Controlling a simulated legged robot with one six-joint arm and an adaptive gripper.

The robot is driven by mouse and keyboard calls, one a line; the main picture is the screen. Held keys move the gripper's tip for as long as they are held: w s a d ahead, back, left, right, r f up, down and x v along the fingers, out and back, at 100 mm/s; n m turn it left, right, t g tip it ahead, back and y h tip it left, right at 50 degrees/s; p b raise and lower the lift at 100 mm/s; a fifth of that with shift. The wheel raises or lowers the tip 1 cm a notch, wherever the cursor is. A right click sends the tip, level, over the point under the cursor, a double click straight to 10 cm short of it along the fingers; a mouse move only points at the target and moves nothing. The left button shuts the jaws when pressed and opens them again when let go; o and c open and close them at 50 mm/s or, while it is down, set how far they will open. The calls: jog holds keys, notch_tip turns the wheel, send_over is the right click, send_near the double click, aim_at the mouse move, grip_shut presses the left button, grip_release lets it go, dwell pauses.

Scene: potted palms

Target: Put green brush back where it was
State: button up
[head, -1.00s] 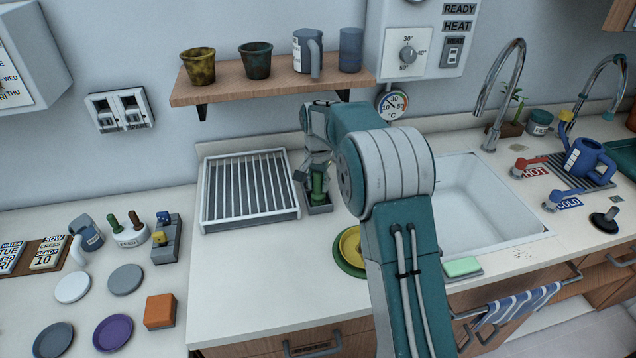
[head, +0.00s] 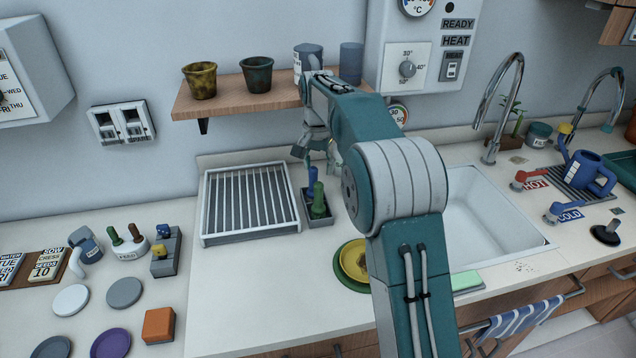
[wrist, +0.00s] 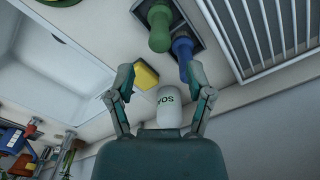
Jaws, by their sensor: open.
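The green brush (head: 319,200) stands in the small dark holder (head: 322,221) just right of the drying rack, next to a blue brush (head: 312,177). In the wrist view the green brush (wrist: 159,30) and blue brush (wrist: 183,48) rise from the holder (wrist: 216,42). My gripper (head: 318,154) is above and behind the holder, open and empty. In the wrist view its two fingers (wrist: 160,82) are spread apart, clear of the green brush. The blue brush's end is close to one fingertip; I cannot tell whether they touch.
A white soap bottle (wrist: 169,112) and a yellow sponge (wrist: 146,74) are near my fingers in the wrist view. The slatted drying rack (head: 250,204) is left of the holder, and the sink (head: 490,215) is right. A wooden shelf (head: 235,104) with pots and mugs hangs above.

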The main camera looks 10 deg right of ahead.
notch_tip(320, 180, up, 2)
jog(key=shift+r, duration=0.25)
jog(key=s+r+n+t, duration=0.15)
jog(key=s+r, duration=0.25)
jog(key=s, duration=0.5)
jog(key=s+r+n+t, duration=0.1)
jog(key=s+r+n, duration=0.1)
jog(key=s+r, duration=0.5)
jog(key=s+f+n+t, duration=0.1)
jog(key=s+f, duration=0.3)
jog(key=s, duration=0.6)
jog(key=s+f+n+t, duration=0.2)
jog(key=s+f, duration=0.2)
jog(key=s, duration=0.7)
jog(key=shift+f+n, duration=0.35)
jog(key=shift+f, duration=0.05)
